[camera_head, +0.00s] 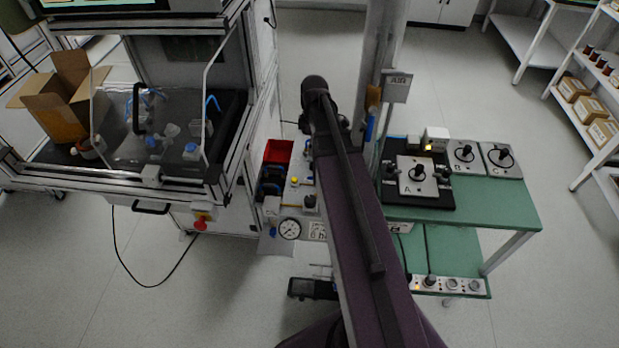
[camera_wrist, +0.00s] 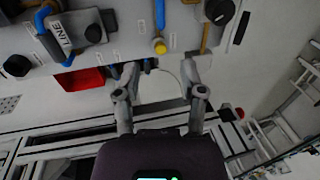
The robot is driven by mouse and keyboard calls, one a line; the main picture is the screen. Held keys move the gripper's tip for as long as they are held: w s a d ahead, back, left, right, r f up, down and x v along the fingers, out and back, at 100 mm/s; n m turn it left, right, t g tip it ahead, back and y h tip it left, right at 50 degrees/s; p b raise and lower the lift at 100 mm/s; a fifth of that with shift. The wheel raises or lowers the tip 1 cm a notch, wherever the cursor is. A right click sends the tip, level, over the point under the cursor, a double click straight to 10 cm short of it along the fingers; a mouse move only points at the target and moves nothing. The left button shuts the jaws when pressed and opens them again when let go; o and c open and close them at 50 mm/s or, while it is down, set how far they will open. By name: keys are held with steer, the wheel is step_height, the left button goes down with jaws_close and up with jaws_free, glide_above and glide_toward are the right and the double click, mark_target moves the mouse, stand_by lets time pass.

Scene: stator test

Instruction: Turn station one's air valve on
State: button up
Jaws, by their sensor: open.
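The air panel (camera_head: 298,205) stands beside the left station in the head view, partly hidden by my arm. It carries a round gauge (camera_head: 289,229) and a yellow knob.
A red bin (camera_head: 278,152) sits by the panel; it also shows in the wrist view (camera_wrist: 80,80). A red stop button (camera_head: 200,225) is on the left station's front. A green table (camera_head: 500,205) with plates A, B and C stands right.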

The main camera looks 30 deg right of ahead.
steer(key=shift+s+a+f+b, duration=0.2)
steer(key=shift+s+f+b, duration=0.1)
steer(key=shift+f+b, duration=1.4)
steer(key=shift+s+a+f+b, duration=0.15)
steer(key=shift+s+f+b, duration=0.1)
steer(key=shift+f+b, duration=1.4)
steer(key=shift+s+a+f+b, duration=0.2)
steer(key=shift+s+f+b, duration=0.1)
steer(key=shift+f+b, duration=1.4)
steer(key=shift+f, duration=0.2)
jaws_close()
